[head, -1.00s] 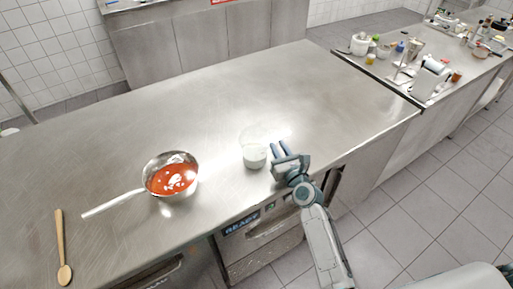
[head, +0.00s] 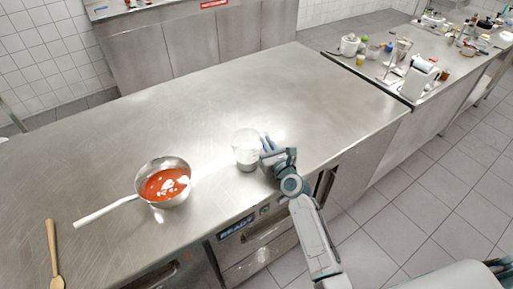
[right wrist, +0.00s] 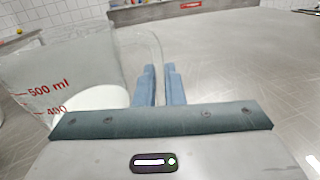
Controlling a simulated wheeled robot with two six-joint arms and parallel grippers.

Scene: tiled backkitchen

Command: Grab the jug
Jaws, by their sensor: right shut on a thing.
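The jug (head: 246,156) is a clear measuring jug with white contents in its lower part. It stands upright on the steel counter in the head view. In the right wrist view the jug (right wrist: 62,75) fills the left side, with red marks such as 500 ml on its wall. My right gripper (head: 266,147) is at the jug's right side. In the right wrist view its blue fingers (right wrist: 159,80) are shut on the jug's thin clear handle. My left gripper is not in view.
A saucepan (head: 148,200) of red sauce stands left of the jug, its handle pointing left. A wooden spoon (head: 53,255) lies at the lower left. The steel counter (head: 200,110) is clear behind the jug. A cluttered second counter (head: 350,68) stands at the right.

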